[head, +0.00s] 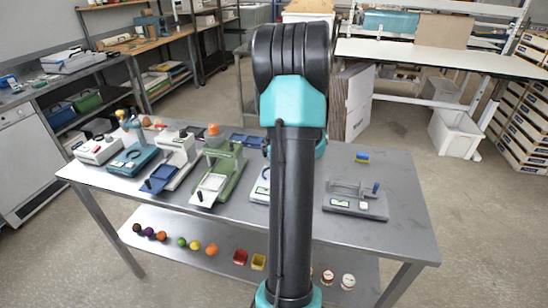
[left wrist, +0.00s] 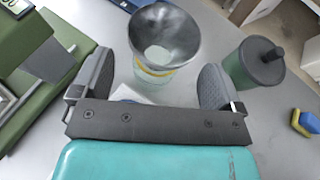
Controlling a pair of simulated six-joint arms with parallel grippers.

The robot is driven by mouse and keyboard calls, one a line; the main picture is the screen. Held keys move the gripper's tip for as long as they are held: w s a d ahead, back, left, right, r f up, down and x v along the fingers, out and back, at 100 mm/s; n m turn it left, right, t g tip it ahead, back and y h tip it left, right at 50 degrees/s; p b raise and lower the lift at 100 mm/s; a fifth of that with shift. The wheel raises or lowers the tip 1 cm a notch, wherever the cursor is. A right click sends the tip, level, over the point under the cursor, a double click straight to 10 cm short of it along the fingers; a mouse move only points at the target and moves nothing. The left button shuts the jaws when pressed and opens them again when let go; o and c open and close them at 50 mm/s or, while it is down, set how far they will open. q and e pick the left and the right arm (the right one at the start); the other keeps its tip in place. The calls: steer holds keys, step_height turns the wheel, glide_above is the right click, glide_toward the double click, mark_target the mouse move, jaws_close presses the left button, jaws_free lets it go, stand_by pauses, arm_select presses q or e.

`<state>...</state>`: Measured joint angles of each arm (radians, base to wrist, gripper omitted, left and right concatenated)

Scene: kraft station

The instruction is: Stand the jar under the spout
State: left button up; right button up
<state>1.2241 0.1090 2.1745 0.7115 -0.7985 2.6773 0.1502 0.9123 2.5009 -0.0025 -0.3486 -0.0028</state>
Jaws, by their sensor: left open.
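In the left wrist view my left gripper (left wrist: 156,70) is open, one finger on each side of a clear glass jar (left wrist: 151,80) with a yellow band. A shiny metal funnel-like piece (left wrist: 165,32) shows over the jar; I cannot tell whether it rests on it or hangs above it. No gap between fingers and jar is closed. A dark green cylinder with a black knob (left wrist: 257,65) stands to the right. In the head view my arm hides the jar and gripper. I cannot make out a clear spout. My right gripper is not in view.
Several bench devices stand on the grey table (head: 395,232), including a green one (head: 219,170) left of my arm and a grey one (head: 356,200) at right. A blue and yellow block (head: 362,157) lies behind. Small balls and containers sit on the lower shelf (head: 200,243).

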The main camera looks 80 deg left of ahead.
arm_select(q)
steer(key=shift+f+x, duration=0.2)
steer(key=shift+x, duration=2.15)
steer(key=shift+w+d, duration=0.1)
steer(key=shift+d, duration=0.05)
steer(key=shift+c, duration=0.2)
steer(key=c, duration=1.4)
steer(key=shift+r, duration=0.1)
step_height(320, 180, up, 10)
steer(key=shift+f, duration=0.1)
